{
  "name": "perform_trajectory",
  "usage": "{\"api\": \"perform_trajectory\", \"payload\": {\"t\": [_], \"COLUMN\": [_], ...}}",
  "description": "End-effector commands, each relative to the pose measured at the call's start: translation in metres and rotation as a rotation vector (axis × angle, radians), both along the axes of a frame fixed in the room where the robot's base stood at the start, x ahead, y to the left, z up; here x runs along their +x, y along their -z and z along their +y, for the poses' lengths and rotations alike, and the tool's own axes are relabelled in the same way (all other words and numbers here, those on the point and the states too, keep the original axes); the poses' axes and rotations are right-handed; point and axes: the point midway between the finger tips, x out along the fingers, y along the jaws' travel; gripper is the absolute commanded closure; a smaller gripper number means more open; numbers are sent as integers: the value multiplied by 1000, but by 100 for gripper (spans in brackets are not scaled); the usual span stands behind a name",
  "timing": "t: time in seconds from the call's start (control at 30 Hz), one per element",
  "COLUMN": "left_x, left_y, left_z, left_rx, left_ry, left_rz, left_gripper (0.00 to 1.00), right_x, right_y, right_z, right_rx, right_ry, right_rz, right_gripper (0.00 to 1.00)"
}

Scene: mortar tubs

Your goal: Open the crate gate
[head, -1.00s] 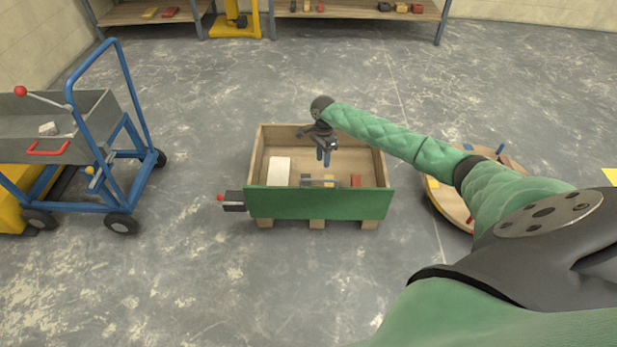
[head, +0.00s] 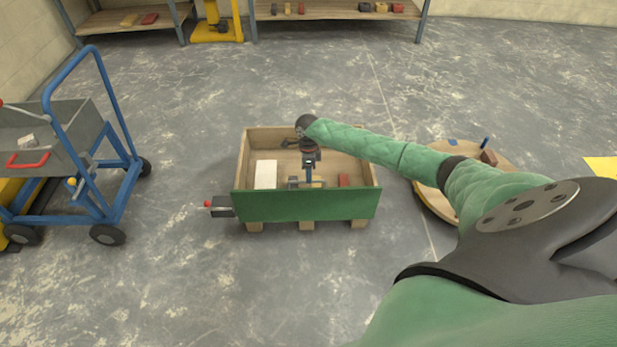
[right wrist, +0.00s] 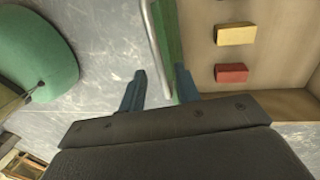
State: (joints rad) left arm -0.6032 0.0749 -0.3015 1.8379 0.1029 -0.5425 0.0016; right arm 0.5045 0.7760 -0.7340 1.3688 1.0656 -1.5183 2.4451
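The wooden crate (head: 258,143) stands on the floor with its green gate (head: 300,207) upright across the near side. A grey bar handle (head: 297,183) shows at the gate's top; in the right wrist view the handle (right wrist: 152,45) runs beside the green gate (right wrist: 167,30). A dark latch box with a red knob (head: 209,204) sits at the gate's left end. My right gripper (head: 308,184) points down at the gate's top edge. In the right wrist view its fingers (right wrist: 158,88) are apart, with the handle's line between them; contact cannot be told. My left gripper is out of view.
The crate holds a white block (head: 265,174), a red block (head: 343,180) and a yellow block (right wrist: 235,34). A blue cart (head: 100,200) stands at left, a round wooden platform (head: 430,195) at right. The floor in front of the crate is clear.

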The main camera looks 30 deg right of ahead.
Motion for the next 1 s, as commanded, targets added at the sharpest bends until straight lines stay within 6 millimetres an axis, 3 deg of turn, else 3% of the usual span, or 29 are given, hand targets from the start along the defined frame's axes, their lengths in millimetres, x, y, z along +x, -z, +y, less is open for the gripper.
{"api": "perform_trajectory", "payload": {"t": [0.17, 0.47, 0.67, 1.0], "left_x": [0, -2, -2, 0], "left_y": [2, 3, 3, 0], "left_z": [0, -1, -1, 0], "left_rx": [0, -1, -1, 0], "left_ry": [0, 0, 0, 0], "left_rz": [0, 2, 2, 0], "left_gripper": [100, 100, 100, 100], "right_x": [-2, -3, -3, -4], "right_y": [14, 16, 16, 15], "right_z": [1, 1, 1, 1], "right_rx": [0, 0, 0, -1], "right_ry": [0, 0, 0, 0], "right_rz": [0, 0, 0, -2], "right_gripper": [67, 67, 100, 100]}}
